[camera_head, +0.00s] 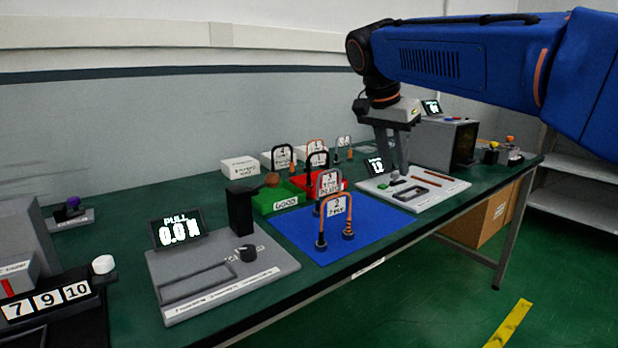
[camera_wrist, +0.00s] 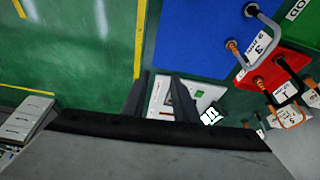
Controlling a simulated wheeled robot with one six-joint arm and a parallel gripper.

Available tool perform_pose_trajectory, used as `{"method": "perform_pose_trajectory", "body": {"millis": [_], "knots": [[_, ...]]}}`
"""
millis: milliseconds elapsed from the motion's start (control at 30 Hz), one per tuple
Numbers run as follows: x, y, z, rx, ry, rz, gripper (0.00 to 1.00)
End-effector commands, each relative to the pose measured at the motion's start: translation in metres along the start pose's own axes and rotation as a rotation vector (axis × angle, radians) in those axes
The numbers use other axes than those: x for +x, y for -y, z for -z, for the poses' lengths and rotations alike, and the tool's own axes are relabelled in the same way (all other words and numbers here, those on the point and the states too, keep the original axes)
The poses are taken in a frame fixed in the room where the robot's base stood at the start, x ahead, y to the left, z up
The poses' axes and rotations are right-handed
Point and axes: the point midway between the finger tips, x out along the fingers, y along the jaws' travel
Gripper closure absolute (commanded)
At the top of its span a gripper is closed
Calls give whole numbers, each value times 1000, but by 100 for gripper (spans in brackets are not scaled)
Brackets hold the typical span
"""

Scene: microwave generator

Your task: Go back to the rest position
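My gripper (camera_head: 394,168) hangs from the blue arm with its fingers pointing down, over the white tester panel (camera_head: 438,196) at the right part of the bench. Its two fingers are apart, and I see nothing held between them. In the wrist view the gripper (camera_wrist: 160,88) has its dark fingers over the same white panel (camera_wrist: 204,92). I cannot tell how high the fingertips are above it.
A dark box-shaped device (camera_head: 440,146) stands behind. A grey pull tester (camera_head: 225,275) is at front left.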

Motion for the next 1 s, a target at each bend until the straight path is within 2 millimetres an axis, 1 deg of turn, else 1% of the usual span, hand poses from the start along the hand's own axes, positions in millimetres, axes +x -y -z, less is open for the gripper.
{"method": "perform_pose_trajectory", "body": {"millis": [267,367,467,567,700,767,800,867,1000], "knots": [[14,-33,-8,-88,20,28,73],[21,-50,-13,-131,27,43,73],[31,-71,-21,-188,37,64,73],[46,-99,-34,-261,48,92,73],[70,-138,-56,-370,55,138,73],[81,-154,-68,-416,56,159,73],[89,-165,-75,-444,55,172,73],[100,-180,-87,-487,54,193,73],[129,-214,-117,-584,40,240,73]]}}
